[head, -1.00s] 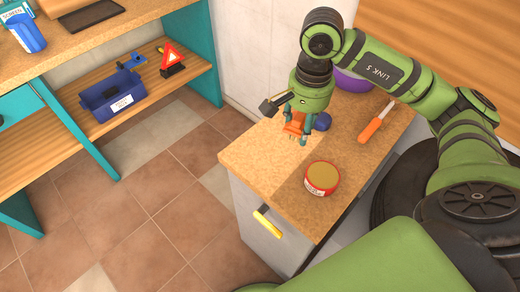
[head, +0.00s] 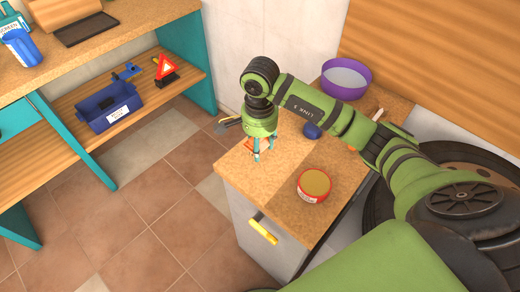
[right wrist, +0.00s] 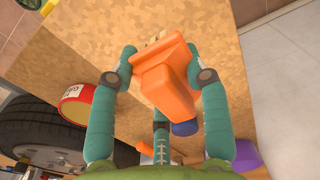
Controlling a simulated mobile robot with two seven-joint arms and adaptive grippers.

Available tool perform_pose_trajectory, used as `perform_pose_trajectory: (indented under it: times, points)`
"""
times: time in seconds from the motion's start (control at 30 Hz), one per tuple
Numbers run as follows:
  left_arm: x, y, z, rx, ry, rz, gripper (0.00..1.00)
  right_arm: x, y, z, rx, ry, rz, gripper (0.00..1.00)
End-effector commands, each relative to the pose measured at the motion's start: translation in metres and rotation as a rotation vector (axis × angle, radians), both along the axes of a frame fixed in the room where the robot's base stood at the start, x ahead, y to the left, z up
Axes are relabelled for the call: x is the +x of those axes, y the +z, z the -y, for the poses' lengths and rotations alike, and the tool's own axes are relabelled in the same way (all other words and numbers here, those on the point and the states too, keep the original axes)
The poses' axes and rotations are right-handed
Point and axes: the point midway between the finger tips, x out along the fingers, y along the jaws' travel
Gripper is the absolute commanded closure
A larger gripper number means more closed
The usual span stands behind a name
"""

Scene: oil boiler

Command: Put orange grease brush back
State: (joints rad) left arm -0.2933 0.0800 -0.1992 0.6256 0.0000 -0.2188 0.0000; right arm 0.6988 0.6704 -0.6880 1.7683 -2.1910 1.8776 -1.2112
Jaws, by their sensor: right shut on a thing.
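The orange grease brush (right wrist: 165,82) is between the fingers of my right gripper (right wrist: 163,72) in the right wrist view, with pale bristles showing at its far end. The gripper is shut on it. In the head view, my right gripper (head: 263,153) points down at the left part of the cabinet top, and only a little orange of the brush (head: 251,144) shows. I cannot tell whether the brush touches the top. My left gripper is not in view.
A red tin (head: 314,185), a blue round object (head: 312,131) and a purple bowl (head: 346,80) stand on the cabinet top (head: 285,170). A blue labelled bin (head: 110,105) and a red warning triangle (head: 164,68) are on the lower shelf at left. Tyres stand at right.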

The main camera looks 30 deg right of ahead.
Motion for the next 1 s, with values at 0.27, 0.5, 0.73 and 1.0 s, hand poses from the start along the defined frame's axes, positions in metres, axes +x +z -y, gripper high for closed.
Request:
perform_pose_trajectory:
  times: [0.27,0.5,0.73,1.0]
  points:
    - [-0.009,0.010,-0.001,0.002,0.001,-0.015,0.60,-0.001,-0.033,0.001,0.000,-0.001,-0.003,0.79]
    - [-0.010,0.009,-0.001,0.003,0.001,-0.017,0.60,-0.001,-0.035,0.001,-0.001,0.000,-0.001,0.79]
    - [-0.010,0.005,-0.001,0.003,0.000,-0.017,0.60,-0.001,-0.038,0.001,-0.001,0.001,-0.002,0.30]
    - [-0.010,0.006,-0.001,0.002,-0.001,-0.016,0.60,-0.001,-0.038,0.001,-0.001,0.000,-0.002,0.30]
